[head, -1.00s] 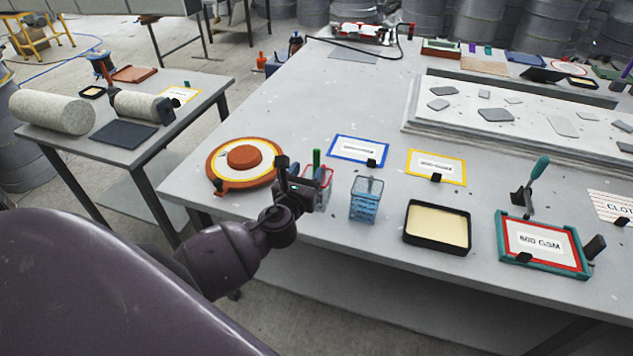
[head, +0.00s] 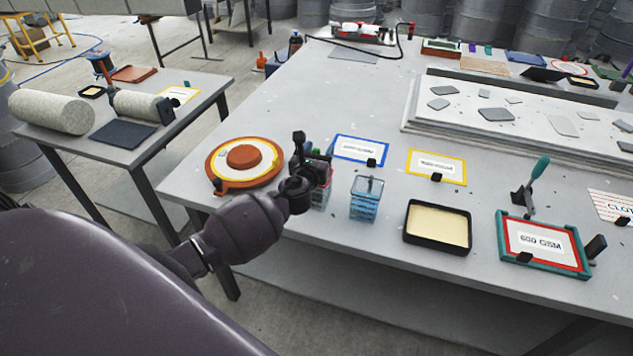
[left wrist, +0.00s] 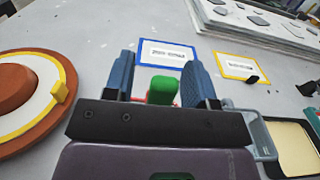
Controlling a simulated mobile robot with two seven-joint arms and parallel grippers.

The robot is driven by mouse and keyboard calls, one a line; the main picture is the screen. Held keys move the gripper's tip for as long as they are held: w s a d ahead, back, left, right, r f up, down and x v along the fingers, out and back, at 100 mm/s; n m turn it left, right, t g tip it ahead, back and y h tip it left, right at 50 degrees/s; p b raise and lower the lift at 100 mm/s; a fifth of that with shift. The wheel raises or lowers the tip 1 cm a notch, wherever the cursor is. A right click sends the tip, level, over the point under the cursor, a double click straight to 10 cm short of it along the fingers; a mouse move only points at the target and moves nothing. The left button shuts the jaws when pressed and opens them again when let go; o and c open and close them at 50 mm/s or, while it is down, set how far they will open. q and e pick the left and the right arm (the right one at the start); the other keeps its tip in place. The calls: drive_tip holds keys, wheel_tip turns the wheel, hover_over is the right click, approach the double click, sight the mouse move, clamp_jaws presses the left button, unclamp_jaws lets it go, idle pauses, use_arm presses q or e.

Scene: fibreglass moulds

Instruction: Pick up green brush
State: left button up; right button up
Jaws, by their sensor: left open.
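The green brush (left wrist: 163,90) shows in the left wrist view as a green handle end between the two blue fingers of my left gripper (left wrist: 161,82). The fingers stand apart on either side of it, with a gap visible. In the head view my left gripper (head: 312,158) is over the red wire holder (head: 327,181) near the table's front edge and hides most of the brush. The lower part of the brush is hidden. My right gripper is not in view.
A blue wire basket (head: 365,198) stands just right of the red holder. An orange round mould (head: 224,178) lies to the left. A black tray (head: 437,226) and a teal-framed sign (head: 541,244) are farther right. Blue-framed (head: 360,150) and yellow-framed (head: 436,167) cards lie behind.

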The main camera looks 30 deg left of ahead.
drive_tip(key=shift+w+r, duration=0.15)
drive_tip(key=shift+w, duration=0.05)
